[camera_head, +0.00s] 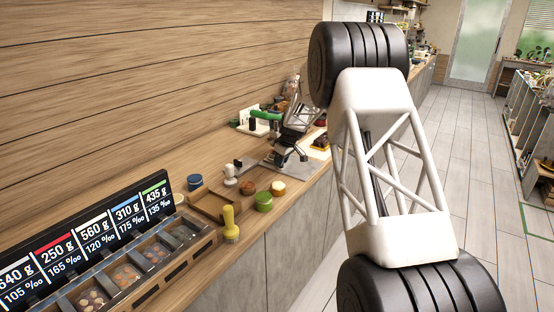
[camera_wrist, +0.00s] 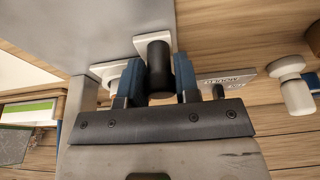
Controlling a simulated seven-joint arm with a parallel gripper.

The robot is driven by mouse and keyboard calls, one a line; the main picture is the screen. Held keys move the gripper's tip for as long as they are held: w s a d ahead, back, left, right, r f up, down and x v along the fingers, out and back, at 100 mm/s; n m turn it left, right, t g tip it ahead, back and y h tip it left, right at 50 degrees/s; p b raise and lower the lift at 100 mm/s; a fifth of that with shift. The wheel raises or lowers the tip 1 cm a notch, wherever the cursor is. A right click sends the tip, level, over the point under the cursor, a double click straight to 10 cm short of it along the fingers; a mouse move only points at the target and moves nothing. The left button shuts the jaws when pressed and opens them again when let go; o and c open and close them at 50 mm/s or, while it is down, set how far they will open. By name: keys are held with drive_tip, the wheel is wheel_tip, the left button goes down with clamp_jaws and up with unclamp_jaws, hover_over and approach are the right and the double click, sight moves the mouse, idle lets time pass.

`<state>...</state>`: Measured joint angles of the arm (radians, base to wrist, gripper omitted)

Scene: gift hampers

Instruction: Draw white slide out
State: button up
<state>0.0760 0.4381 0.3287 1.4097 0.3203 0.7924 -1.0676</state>
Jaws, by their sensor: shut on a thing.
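In the wrist view, the two blue fingers of my gripper (camera_wrist: 159,84) are shut on a black cylindrical knob (camera_wrist: 159,66). The knob stands against a white plate (camera_wrist: 148,40), which looks like the white slide; most of it is hidden behind the knob and a grey panel (camera_wrist: 90,25). Another white piece (camera_wrist: 107,46) shows just left of the fingers. In the head view my gripper is small among the grey device parts by the wall, and its fingers and the slide cannot be made out clearly.
A white knobbed piece (camera_wrist: 297,92) stands to the right in the wrist view. In the head view, a yellow stamp (camera_head: 230,222), a green cup (camera_head: 263,201) and a blue cup (camera_head: 195,182) stand on the counter. A green-handled device (camera_head: 266,115) is near the wall.

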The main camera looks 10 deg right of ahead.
drive_tip(key=shift+s+d, duration=0.1)
drive_tip(key=shift+d, duration=0.05)
drive_tip(key=shift+s+d, duration=3.6)
drive_tip(key=o, duration=0.8)
drive_tip(key=shift+r, duration=0.1)
drive_tip(key=shift+r, duration=3.4)
drive_tip(key=shift+v, duration=3.95)
